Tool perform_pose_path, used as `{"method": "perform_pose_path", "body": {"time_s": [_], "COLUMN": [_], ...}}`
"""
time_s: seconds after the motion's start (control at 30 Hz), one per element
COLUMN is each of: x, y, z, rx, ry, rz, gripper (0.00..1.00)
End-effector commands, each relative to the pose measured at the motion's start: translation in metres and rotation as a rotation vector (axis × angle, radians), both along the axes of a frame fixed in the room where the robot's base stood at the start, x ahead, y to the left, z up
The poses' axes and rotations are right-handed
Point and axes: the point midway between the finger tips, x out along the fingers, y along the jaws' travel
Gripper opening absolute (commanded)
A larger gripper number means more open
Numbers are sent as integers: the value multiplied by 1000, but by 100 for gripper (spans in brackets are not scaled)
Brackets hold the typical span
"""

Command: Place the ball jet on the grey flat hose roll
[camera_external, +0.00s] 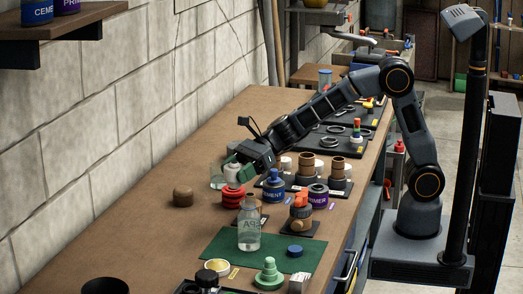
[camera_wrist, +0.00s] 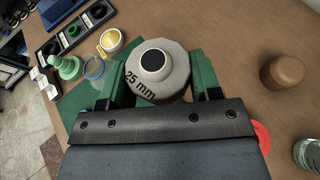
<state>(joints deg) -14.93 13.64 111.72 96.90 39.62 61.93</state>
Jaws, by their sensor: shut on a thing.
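The ball jet (camera_wrist: 157,70) is a pale grey, many-sided piece with a dark round opening and "25 mm" on its side. My gripper (camera_wrist: 152,88) is shut on it, with a green finger on each side. In the external view my gripper (camera_external: 236,171) holds the whitish ball jet (camera_external: 232,173) above the bench, just over a red ribbed roll (camera_external: 234,196). Part of the red roll also shows beneath my gripper in the wrist view (camera_wrist: 262,136). I cannot pick out the grey flat hose roll with certainty in either view.
A brown round block (camera_external: 183,196) stands left of the red roll. A clear bottle (camera_external: 249,232) stands on the green mat (camera_external: 215,246). A glass jar (camera_external: 217,176) is beside my gripper.

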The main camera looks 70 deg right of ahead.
Motion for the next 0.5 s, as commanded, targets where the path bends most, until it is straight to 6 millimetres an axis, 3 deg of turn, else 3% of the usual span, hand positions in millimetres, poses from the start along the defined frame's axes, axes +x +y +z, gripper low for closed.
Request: {"method": "perform_pose_path", "body": {"time_s": [0.33, 0.5], "x": [-13, 4], "y": [-13, -52], "z": [10, 20], "rx": [1, 1], "ry": [0, -2], "rz": [-12, -95], "gripper": [35, 35]}}
